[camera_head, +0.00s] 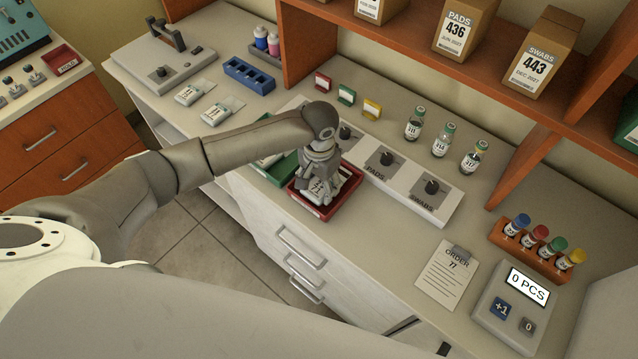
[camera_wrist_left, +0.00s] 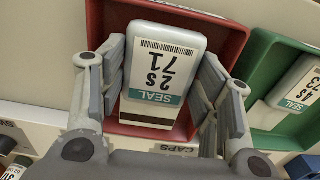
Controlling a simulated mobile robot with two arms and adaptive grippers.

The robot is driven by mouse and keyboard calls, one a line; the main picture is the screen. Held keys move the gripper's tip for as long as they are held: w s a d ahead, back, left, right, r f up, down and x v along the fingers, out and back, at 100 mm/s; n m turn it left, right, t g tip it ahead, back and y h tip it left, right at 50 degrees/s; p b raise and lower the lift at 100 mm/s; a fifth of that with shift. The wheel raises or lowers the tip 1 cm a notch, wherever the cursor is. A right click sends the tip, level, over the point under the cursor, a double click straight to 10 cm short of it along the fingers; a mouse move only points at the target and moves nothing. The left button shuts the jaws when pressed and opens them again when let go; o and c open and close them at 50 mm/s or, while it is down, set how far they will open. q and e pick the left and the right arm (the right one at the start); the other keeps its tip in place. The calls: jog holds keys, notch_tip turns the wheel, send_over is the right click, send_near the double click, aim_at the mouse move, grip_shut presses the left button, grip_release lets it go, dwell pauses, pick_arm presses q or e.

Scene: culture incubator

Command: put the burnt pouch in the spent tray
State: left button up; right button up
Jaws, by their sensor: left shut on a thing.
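My left gripper (camera_head: 322,172) is over the red tray (camera_head: 328,212) near the counter's front edge. It is shut on a pale pouch (camera_wrist_left: 178,70) marked 2S 71 with a teal SEAL band, which lies between the fingers in the left wrist view. The pouch is within the outline of the red tray (camera_wrist_left: 222,28); whether it touches the floor cannot be told. Neither tray shows a readable spent label. My right gripper is not in view.
Two more pouches (camera_head: 190,93) lie by a grey sealer-like device (camera_head: 163,70). A blue rack (camera_head: 249,75) stands near them. A white panel with black knobs (camera_head: 385,158) and several vials (camera_head: 440,138) lie behind the trays. An order sheet (camera_head: 447,278) and counter (camera_head: 515,305) are at right.

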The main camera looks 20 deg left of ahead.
aim_at(319, 186)
pick_arm(q)
jog(key=shift+f, duration=0.75)
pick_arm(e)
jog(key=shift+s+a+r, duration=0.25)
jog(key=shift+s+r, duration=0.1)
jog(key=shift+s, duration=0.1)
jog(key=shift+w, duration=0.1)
pick_arm(q)
jog(key=shift+f, duration=0.1)
jog(key=o, duration=1)
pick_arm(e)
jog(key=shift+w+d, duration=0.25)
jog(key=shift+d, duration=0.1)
pick_arm(q)
notch_tip(319, 186, up, 12)
jog(key=shift+r+b, duration=0.15)
jog(key=shift+b, duration=1.05)
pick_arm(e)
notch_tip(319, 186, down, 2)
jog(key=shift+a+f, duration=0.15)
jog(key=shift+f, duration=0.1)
